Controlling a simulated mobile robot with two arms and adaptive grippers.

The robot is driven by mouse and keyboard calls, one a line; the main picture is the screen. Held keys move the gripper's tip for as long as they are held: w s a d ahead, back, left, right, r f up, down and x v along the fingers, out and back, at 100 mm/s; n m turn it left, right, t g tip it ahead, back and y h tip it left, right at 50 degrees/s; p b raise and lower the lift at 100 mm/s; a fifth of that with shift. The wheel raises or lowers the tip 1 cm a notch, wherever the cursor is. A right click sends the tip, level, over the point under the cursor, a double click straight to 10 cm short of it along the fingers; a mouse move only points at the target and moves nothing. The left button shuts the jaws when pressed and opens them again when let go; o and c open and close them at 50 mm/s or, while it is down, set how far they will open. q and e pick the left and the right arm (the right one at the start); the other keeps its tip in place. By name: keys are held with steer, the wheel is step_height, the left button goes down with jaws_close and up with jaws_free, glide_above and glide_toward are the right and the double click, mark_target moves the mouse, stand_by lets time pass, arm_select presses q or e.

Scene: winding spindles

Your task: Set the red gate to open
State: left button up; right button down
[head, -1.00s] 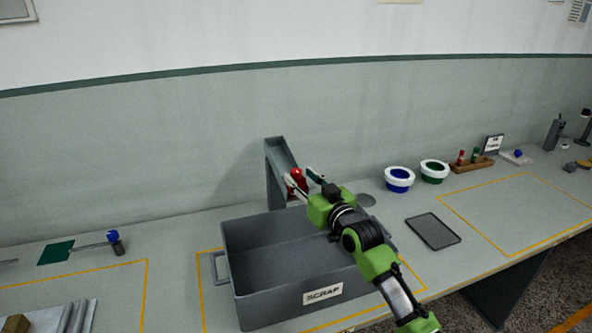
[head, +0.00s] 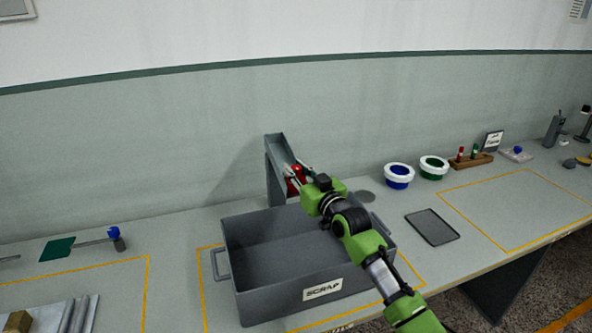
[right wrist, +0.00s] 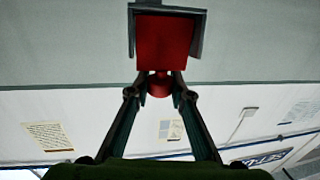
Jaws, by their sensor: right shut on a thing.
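The red gate (head: 292,187) is at the lower end of the grey chute (head: 278,146), above the back of the scrap bin. My right gripper (head: 302,172) reaches it from the front right and hides part of it. In the right wrist view the gate shows as a red plate (right wrist: 165,43) framed by the chute's grey walls. My right fingertips (right wrist: 160,84) are shut on the red knob (right wrist: 159,90) below the plate. My left gripper is out of view.
The grey scrap bin (head: 233,298) stands open below my right arm. A dark tray (head: 432,227) and blue (head: 398,171) and green (head: 433,163) ringed bowls stand to the right. A blue-knobbed tool (head: 114,234) is at the left. The right outlined area is clear.

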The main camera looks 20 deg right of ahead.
step_height(320, 180, up, 6)
steer(key=p, duration=0.3)
steer(key=shift+f+p, duration=0.25)
steer(key=shift+p, duration=0.1)
steer(key=c, duration=1.8)
jaws_free()
steer(key=shift+f, duration=0.1)
steer(key=shift+o, duration=0.2)
steer(key=s+d, duration=0.2)
steer(key=s, duration=1)
steer(key=shift+d, duration=0.15)
steer(key=shift+w, duration=0.1)
